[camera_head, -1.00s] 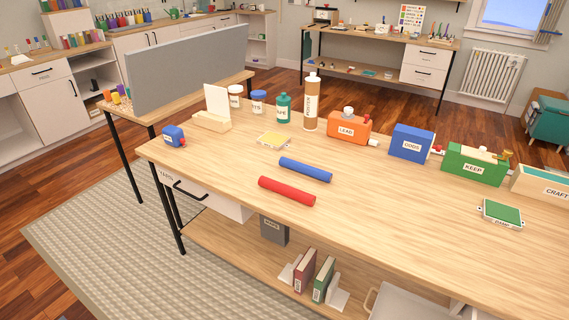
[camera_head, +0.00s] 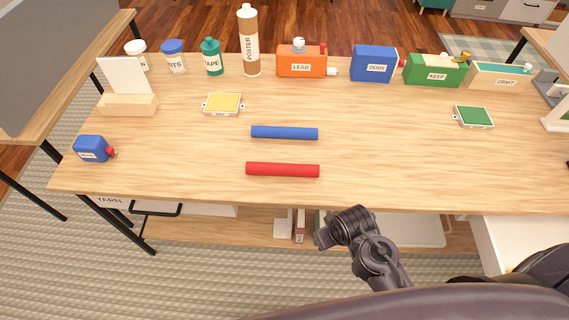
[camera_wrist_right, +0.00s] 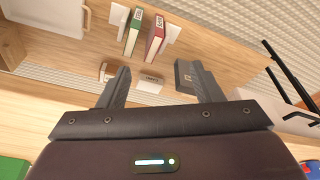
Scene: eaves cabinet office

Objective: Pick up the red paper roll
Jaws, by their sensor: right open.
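The red paper roll (camera_head: 282,170) lies flat on the wooden table, nearest the front edge, running left to right. A blue roll (camera_head: 284,133) lies roughly parallel behind it. In the head view a dark arm of mine reaches up from below to just short of the table's front edge, below and right of the red roll; its fingers cannot be made out there. In the right wrist view my right gripper (camera_wrist_right: 155,75) is open with nothing between its fingers, and the red roll does not show. My left gripper is in neither current view.
On the table (camera_head: 390,160) are a yellow pad (camera_head: 223,104) behind left, a blue container (camera_head: 93,148) at left and a green pad (camera_head: 473,117) at right. Bottles and labelled boxes line the back. Books (camera_wrist_right: 145,38) stand on the lower shelf. The table around the rolls is clear.

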